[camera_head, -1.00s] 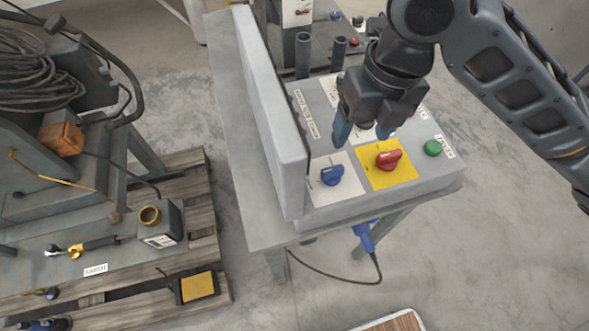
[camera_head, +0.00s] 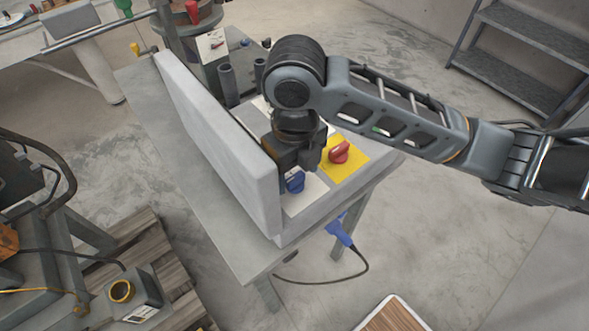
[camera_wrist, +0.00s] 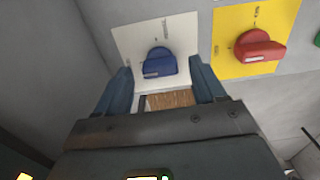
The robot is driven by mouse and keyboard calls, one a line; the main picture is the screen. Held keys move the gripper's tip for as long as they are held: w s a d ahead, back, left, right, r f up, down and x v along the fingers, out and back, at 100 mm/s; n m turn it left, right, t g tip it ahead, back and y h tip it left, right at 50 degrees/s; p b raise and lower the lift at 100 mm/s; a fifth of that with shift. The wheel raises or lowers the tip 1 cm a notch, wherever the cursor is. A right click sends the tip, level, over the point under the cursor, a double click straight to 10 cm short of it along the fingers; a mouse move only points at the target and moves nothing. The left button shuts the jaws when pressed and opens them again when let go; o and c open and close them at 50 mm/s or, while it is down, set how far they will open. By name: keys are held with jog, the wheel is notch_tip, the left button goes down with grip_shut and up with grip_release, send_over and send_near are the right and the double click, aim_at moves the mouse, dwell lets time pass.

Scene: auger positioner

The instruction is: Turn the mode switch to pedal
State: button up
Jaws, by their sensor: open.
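A blue rotary knob (camera_head: 294,182) sits on a white label plate (camera_head: 309,197) on the grey control box. In the wrist view the knob (camera_wrist: 160,63) lies ahead of my gripper (camera_wrist: 160,78), between the lines of its two spread fingers. The fingers are open and empty; I cannot tell whether either touches the knob. The small print on its white plate (camera_wrist: 128,41) is too blurred to read. A red knob (camera_head: 339,152) on a yellow plate (camera_head: 346,170) is to the right. In the head view my gripper (camera_head: 288,176) hides part of the blue knob's plate.
A tall grey panel wall (camera_head: 215,140) stands close on the left of my gripper. Two dark upright tubes (camera_head: 229,84) rise behind the box. A blue plug with a cable (camera_head: 340,233) hangs below the table's front.

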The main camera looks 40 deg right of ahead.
jog(key=shift+f, duration=0.35)
jog(key=shift+c, duration=0.4)
jog(key=c, duration=1)
